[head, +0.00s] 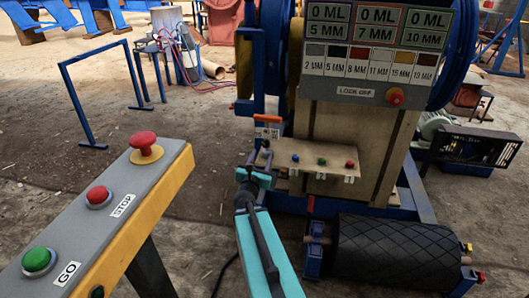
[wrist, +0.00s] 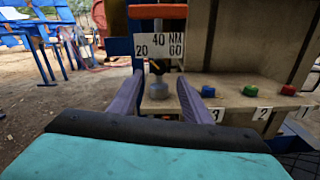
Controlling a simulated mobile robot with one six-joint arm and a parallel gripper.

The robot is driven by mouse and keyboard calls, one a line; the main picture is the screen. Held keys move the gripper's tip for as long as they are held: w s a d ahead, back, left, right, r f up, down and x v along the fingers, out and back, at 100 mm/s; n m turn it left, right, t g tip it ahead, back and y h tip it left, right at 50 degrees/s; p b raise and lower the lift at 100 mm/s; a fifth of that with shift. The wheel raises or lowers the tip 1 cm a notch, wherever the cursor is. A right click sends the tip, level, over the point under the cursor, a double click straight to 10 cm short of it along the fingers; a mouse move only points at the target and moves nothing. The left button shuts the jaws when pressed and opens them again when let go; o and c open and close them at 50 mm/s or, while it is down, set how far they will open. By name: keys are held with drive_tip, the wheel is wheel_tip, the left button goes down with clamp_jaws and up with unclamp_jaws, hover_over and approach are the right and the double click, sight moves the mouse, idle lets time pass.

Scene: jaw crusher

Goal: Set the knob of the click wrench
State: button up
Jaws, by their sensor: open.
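The click wrench's scale plate (wrist: 160,45), marked 20, 40 and 60 NM, stands upright in the wrist view under an orange-red bar (wrist: 158,12). I cannot tell how far the fingertips reach in depth. In the head view my gripper (head: 260,160) is just below the orange-topped plate (head: 267,131).
A wooden ledge (head: 313,158) carries blue, green and red buttons to the right of my gripper. Above are a display panel (head: 372,45) and a red lockout knob (head: 395,97). A black roller (head: 395,252) lies lower right. A control box (head: 110,215) stands left.

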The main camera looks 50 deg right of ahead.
sight(266, 144)
drive_tip(key=shift+b+x, duration=1.55)
drive_tip(key=shift+x, duration=2.35)
drive_tip(key=shift+c, duration=0.2)
